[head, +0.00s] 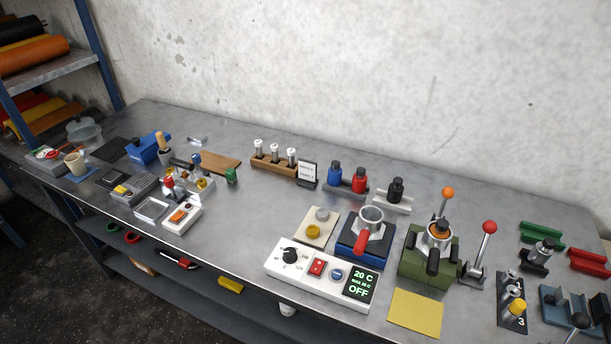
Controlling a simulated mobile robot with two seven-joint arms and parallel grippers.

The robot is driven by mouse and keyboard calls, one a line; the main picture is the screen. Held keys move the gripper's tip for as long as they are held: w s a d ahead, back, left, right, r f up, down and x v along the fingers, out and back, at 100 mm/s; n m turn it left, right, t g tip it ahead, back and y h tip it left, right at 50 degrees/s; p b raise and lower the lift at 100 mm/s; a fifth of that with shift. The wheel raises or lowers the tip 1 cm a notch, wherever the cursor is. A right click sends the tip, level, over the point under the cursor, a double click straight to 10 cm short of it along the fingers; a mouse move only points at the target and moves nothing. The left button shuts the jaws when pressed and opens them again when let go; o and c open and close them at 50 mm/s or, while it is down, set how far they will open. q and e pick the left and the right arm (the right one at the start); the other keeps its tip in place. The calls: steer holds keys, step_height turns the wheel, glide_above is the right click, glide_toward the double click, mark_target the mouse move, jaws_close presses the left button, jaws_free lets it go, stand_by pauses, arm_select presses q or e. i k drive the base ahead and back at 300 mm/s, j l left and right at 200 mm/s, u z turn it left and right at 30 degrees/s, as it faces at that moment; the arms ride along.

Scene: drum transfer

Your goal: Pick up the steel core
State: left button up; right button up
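Neither gripper shows in the head view. Three upright silver cylinders stand in a wooden rack (272,167) at the back middle of the bench: a left one (258,148), a middle one (274,153) and a right one (291,158). More silver metal parts (512,293) stand on a dark plate marked 3 at the right front, one with a yellow top (517,309). I cannot tell for sure which of these is the steel core.
A metal workbench (225,255) runs along a grey wall. A white control box (318,283) reads 20 C and OFF. Beside it are a blue fixture (352,254) with a metal ring and a green fixture (413,262) with levers. Small tools crowd the left end.

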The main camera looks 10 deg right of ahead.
mark_target(274, 147)
steer(key=i+j+z, duration=0.25)
steer(key=j, duration=0.2)
steer(key=j+z, duration=0.25)
steer(key=j, duration=0.2)
steer(key=j+z, duration=0.25)
steer(key=j, duration=0.25)
steer(key=i, duration=0.05)
